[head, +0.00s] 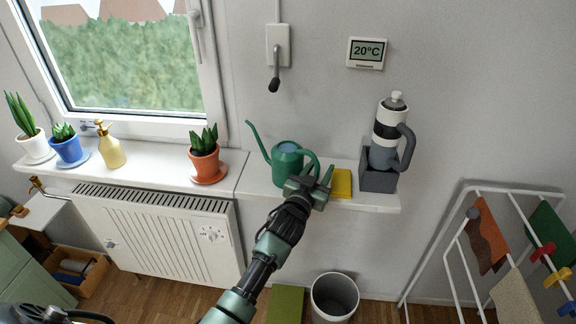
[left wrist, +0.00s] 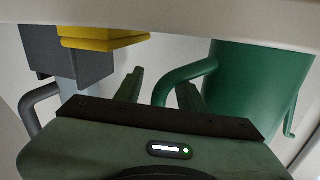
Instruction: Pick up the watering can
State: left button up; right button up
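The green watering can (head: 287,162) stands upright on the white window ledge, its long spout toward the left and its handle toward the right. My left gripper (head: 318,181) is at the handle side of the can, over the front of the ledge. In the left wrist view the can's body (left wrist: 255,85) is at the right, and its handle (left wrist: 187,75) curves into the space between the two separated fingers of my left gripper (left wrist: 158,90). The fingers look open; contact with the handle cannot be told. My right gripper is not in view.
A yellow block (head: 342,184) lies just right of the gripper. Beside it a grey box (head: 377,181) bears a grey and white flask (head: 388,135). A terracotta plant pot (head: 205,162) stands left of the can. A bin (head: 334,299) is on the floor below.

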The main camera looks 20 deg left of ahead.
pick_arm(q)
grip_shut()
jog(key=shift+r, duration=0.25)
